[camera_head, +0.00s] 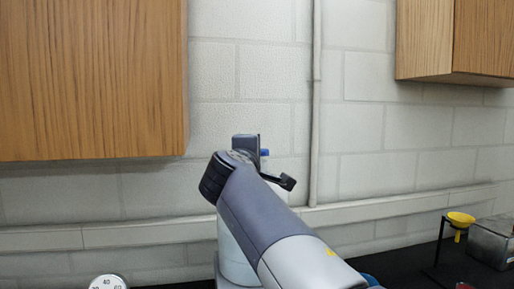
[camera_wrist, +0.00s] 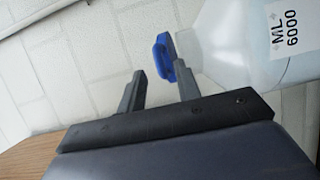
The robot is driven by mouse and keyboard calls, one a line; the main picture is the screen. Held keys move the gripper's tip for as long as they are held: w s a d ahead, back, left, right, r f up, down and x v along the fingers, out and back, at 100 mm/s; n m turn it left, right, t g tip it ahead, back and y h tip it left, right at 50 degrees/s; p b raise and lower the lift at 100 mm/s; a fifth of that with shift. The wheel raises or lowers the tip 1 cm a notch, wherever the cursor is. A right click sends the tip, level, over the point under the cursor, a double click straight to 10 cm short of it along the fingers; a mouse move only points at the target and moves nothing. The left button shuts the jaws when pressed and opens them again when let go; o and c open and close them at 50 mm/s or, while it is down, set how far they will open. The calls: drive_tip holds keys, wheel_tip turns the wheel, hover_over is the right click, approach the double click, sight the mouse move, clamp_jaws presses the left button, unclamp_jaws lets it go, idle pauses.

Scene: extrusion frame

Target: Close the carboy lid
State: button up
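The carboy (camera_wrist: 245,45) is a pale, translucent bottle with an "ML 6000" label at the right of the wrist view. Its narrow neck (camera_wrist: 187,45) points left there. The blue lid (camera_wrist: 163,58) is at the mouth end of the neck; whether it is seated or tilted open I cannot tell. In the head view the carboy (camera_head: 232,255) stands mostly hidden behind my arm, with a bit of the blue lid (camera_head: 265,153) showing. My gripper (camera_wrist: 158,69) is open, its fingers apart. The right fingertip is close to the lid; contact is unclear.
A wooden cabinet (camera_head: 90,80) hangs at the upper left, another (camera_head: 440,40) at the upper right. A yellow funnel (camera_head: 460,219) on a stand and a grey box (camera_head: 494,242) are on the dark bench at right. A round dial (camera_head: 108,283) is at the bottom left.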

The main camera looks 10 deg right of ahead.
drive_tip(key=p+x, duration=0.1)
drive_tip(key=x, duration=0.4)
drive_tip(key=shift+s, duration=0.1)
clamp_jaws()
drive_tip(key=shift+r, duration=0.1)
idle(0.3)
